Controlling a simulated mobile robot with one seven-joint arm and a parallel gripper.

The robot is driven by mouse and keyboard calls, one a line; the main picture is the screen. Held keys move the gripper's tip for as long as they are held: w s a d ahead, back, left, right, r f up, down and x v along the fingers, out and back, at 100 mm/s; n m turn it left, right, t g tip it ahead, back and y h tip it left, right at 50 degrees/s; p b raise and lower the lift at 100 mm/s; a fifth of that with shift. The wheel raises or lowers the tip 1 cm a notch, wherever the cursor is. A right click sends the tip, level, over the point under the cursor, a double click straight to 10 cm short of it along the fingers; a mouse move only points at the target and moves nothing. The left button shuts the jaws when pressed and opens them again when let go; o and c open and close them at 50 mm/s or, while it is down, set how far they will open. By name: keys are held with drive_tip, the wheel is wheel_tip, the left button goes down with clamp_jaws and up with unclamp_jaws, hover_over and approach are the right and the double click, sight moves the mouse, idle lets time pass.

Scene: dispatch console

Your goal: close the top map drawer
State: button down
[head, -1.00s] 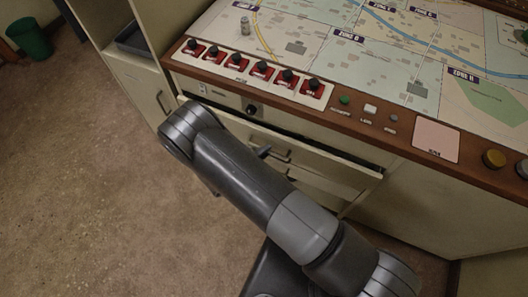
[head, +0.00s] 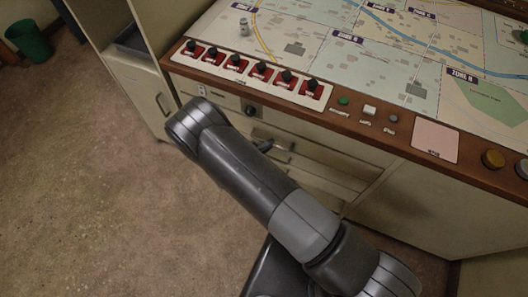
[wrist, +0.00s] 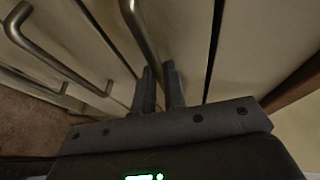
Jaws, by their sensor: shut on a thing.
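The top map drawer (head: 325,158) is the cream front just under the console's brown edge. In the head view its front looks about flush with the cabinet, and no open gap shows above it. In the wrist view its front (wrist: 183,30) fills the middle, with a thin dark seam on its right. Its metal bar handle (wrist: 141,28) runs down between the fingers of my gripper (wrist: 160,85), which is shut on it. In the head view my arm hides most of the gripper and the left part of the drawer.
Lower drawers with bar handles (wrist: 48,48) lie left in the wrist view. Open carpet (head: 90,180) is at left; a green bin (head: 30,40) stands far left.

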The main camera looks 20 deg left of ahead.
drive_tip(key=shift+w, duration=0.5)
drive_tip(key=c, duration=1.5)
unclamp_jaws()
drive_tip(key=shift+s, duration=0.1)
drive_tip(key=v, duration=1)
drive_tip(key=shift+s, duration=0.35)
drive_tip(key=shift+a, duration=0.15)
